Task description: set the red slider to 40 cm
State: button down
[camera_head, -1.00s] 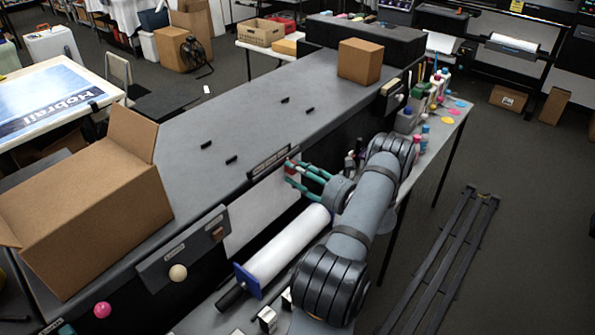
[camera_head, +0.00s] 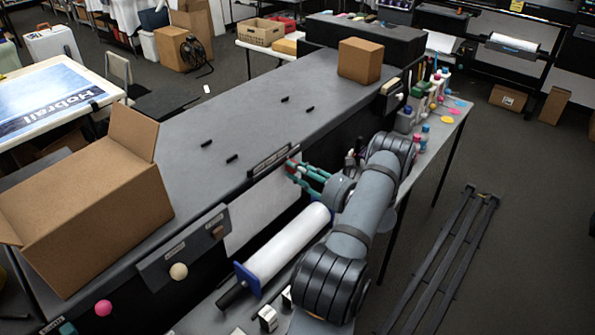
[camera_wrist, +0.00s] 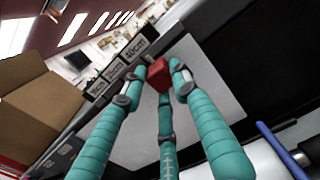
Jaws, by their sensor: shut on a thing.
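The red slider (camera_wrist: 160,74) is a small red block in the middle of the wrist view. The teal fingers of my gripper (camera_wrist: 158,84) are closed around it, with a fingertip on each side and the third finger below. In the head view my gripper (camera_head: 292,170) is at the front face of the long grey machine, at the right end of the label strip (camera_head: 269,160). In the wrist view several dark labels (camera_wrist: 117,70) with cm figures line up beside the slider. The nearest seems to read 40 cm, but it is small and tilted. The slider is mostly hidden in the head view.
A white film roll (camera_head: 287,243) with a blue end plate lies below my arm. A control panel (camera_head: 183,248) with a cream knob is farther left. A large open cardboard box (camera_head: 95,215) and several small black pieces are on the machine top (camera_head: 250,120).

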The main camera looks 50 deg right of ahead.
jog(key=shift+s+a+f, duration=0.1)
jog(key=shift+a+f, duration=0.1)
jog(key=shift+f, duration=0.15)
jog(key=shift+a+f+b, duration=0.1)
jog(key=shift+b, duration=0.45)
jog(key=shift+a, duration=0.2)
jog(key=c, duration=1.7)
grip_release()
jog(key=shift+c, duration=0.2)
jog(key=shift+o, duration=1.1)
jog(key=shift+d, duration=0.15)
jog(key=shift+o, duration=0.4)
jog(key=shift+r, duration=0.2)
